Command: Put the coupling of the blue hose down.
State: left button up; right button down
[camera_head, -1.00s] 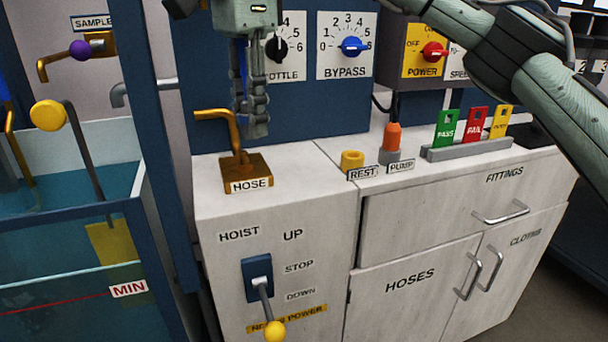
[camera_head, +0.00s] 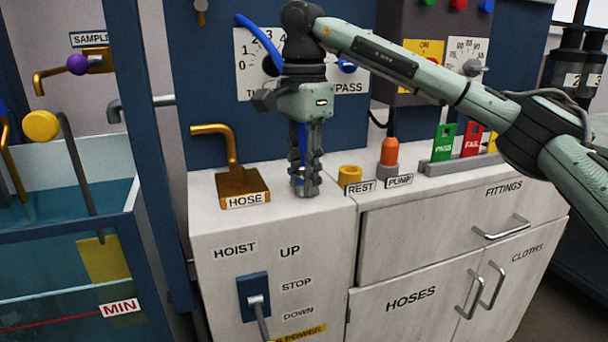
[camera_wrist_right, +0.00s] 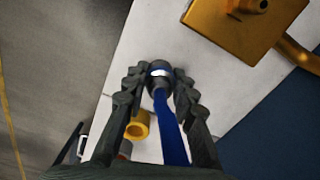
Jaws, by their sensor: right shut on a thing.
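My right gripper (camera_head: 304,188) points down over the white counter top, between the brass hose fitting (camera_head: 243,185) and the yellow rest ring (camera_head: 350,176). It is shut on the coupling (camera_wrist_right: 158,74) of the blue hose, a dark grey piece with a pale band between the fingertips in the right wrist view. The blue hose (camera_wrist_right: 170,125) runs back from the coupling between the fingers, and a loop of it (camera_head: 262,40) shows above the wrist. The fingers mostly hide the coupling in the head view. I cannot tell whether it touches the counter. My left gripper is not in view.
The orange-topped pump fitting (camera_head: 389,152) and the rack of coloured cards (camera_head: 455,163) stand farther right on the counter. The hoist lever (camera_head: 258,310) sticks out from the front. A water tank (camera_head: 65,235) lies left. The counter's front edge is close to the gripper.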

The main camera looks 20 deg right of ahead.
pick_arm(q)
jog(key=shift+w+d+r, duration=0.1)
pick_arm(e)
jog(key=shift+f, duration=0.1)
jog(key=c, duration=1.2)
grip_release()
notch_tip(320, 180, up, 5)
jog(key=shift+f+p, duration=0.1)
jog(key=shift+p, duration=0.3)
notch_tip(320, 180, up, 4)
jog(key=shift+r+p, duration=0.15)
jog(key=shift+p, duration=0.4)
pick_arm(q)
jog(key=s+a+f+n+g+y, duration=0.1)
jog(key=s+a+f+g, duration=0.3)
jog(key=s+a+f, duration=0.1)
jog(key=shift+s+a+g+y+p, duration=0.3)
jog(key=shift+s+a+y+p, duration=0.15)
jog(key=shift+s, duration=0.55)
pick_arm(e)
jog(key=shift+r, duration=1.6)
